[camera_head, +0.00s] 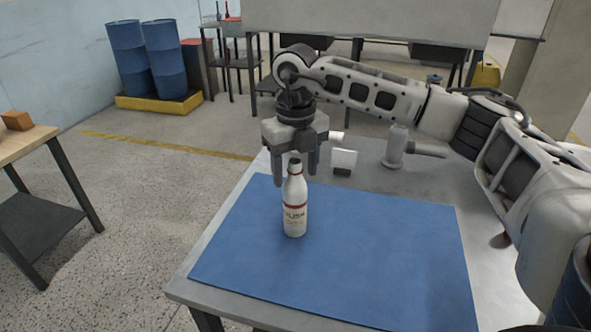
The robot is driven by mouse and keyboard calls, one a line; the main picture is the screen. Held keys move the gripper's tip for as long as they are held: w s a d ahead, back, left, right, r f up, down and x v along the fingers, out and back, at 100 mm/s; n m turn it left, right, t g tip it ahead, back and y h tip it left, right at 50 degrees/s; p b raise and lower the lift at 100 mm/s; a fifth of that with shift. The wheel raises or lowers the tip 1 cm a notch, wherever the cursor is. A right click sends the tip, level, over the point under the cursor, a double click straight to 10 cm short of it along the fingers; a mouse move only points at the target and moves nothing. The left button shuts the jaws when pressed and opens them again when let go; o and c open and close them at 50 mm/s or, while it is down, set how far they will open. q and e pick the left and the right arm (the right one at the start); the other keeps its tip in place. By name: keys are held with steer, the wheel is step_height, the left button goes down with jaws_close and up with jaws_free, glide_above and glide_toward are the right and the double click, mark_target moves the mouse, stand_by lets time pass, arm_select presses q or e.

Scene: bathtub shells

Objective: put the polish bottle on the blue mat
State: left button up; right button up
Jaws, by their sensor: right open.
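The polish bottle (295,207), white with a red band and dark lettering, stands upright on the blue mat (370,265), towards the mat's far left part. My right gripper (296,180) is open and points down. Its fingers are at the height of the bottle's neck and seem to be just behind it or to either side of it; which of these I cannot tell. The bottle's top overlaps the gripper in the picture. My left gripper is not in view.
Behind the mat on the grey table (232,205) are a small white and black object (343,162) and a grey polisher-like tool (397,150). The mat's front and right parts are clear. A side table with a wooden block (17,121) stands at the left.

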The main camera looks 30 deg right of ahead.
step_height(320, 180, up, 12)
steer(key=shift+f, duration=0.25)
stand_by(0.4)
steer(key=shift+f, duration=0.15)
